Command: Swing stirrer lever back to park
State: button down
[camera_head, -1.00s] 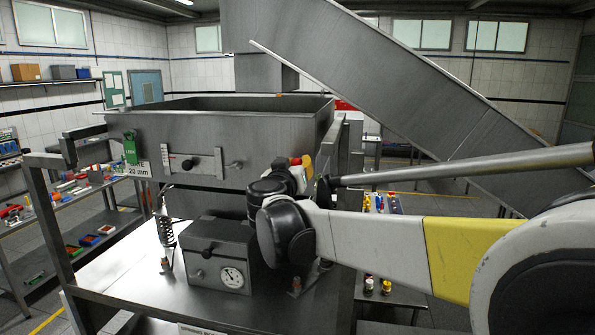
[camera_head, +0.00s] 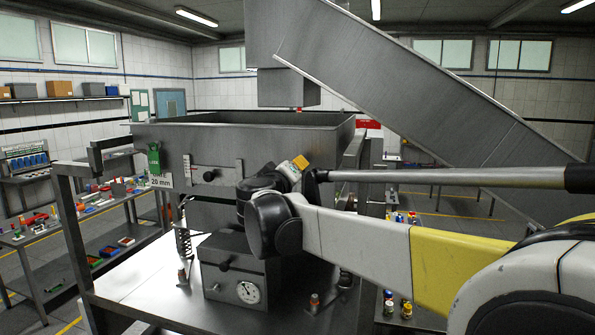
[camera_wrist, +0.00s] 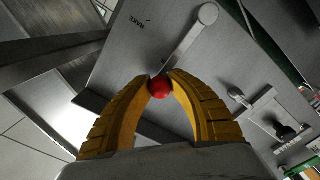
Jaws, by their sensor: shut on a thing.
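The lever (camera_wrist: 185,48) is a grey bar on a round pivot at the top of the wrist view, running down-left to a red ball knob (camera_wrist: 160,88). The metal panel (camera_wrist: 125,62) behind it carries lettering that seems to read RAKE. My gripper (camera_wrist: 160,77) has its yellow ribbed fingers closed around the knob. In the head view the gripper (camera_head: 300,163) shows only in part beside the hopper's front, behind my own arm. The lever and knob are hidden there.
The open steel hopper (camera_head: 226,140) stands on a frame above a box with a dial gauge (camera_head: 248,292). A slide with a black knob (camera_head: 208,177) is on its front. A sloping chute (camera_head: 420,95) passes at the right. A side bench with small items (camera_head: 95,215) stands left.

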dwell(0.4)
jog(key=c, duration=1.2)
grip_release()
jog(key=shift+a, duration=0.1)
jog(key=v, duration=1.2)
